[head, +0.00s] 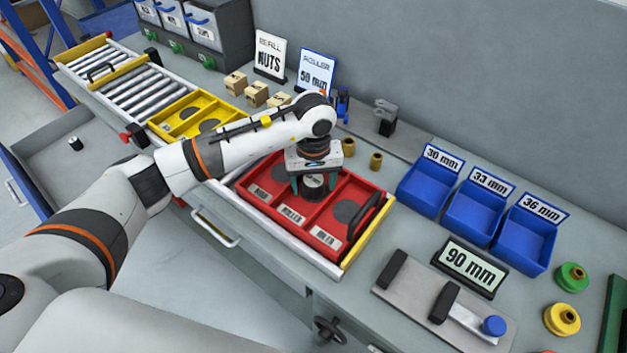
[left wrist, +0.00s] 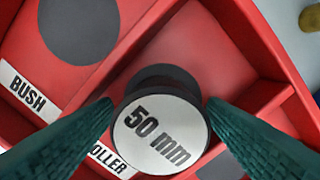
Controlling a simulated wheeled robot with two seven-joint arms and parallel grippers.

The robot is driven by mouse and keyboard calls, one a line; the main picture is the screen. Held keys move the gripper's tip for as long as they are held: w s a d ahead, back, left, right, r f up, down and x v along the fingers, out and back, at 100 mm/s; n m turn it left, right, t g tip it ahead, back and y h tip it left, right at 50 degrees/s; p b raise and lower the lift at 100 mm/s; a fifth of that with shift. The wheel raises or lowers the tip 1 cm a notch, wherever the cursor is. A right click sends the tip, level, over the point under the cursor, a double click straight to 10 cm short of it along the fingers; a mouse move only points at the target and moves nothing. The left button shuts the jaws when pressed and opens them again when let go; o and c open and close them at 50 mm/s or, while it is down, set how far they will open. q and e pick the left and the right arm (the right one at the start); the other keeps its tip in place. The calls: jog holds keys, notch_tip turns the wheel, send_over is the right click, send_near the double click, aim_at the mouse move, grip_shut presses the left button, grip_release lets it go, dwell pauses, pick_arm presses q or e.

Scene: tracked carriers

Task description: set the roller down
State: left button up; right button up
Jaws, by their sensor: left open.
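The roller (head: 314,181) is a dark cylinder with a white top face. It is upright at the middle compartment of the red tray (head: 352,254). In the left wrist view the roller (left wrist: 160,134) shows "50 mm" on its face and stands in front of the "ROLLER" label, partly hiding it. My left gripper (head: 314,192) is over the tray with its teal fingers open, one on each side of the roller. The fingers also show in the left wrist view (left wrist: 158,118). Whether the roller's underside rests fully on the tray floor is hidden. My right gripper is out of view.
A "ROLLER 50 mm" sign (head: 317,71) stands behind the tray. Blue bins (head: 473,219) and a "90 mm" display (head: 470,265) are to the right. A yellow tray (head: 195,116) sits on the rail to the left. Two small brass bushes (head: 376,161) stand close behind the red tray.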

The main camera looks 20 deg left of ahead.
aim_at(314, 179)
pick_arm(q)
jog(key=shift+w+r+b, duration=0.1)
jog(key=shift+r+b, duration=0.25)
jog(key=shift+r, duration=0.15)
notch_tip(314, 179, up, 10)
jog(key=b, duration=0.2)
jog(key=shift+f+b, duration=0.15)
jog(key=shift+b, duration=0.2)
jog(key=shift+r, duration=0.75)
jog(key=shift+f, duration=0.1)
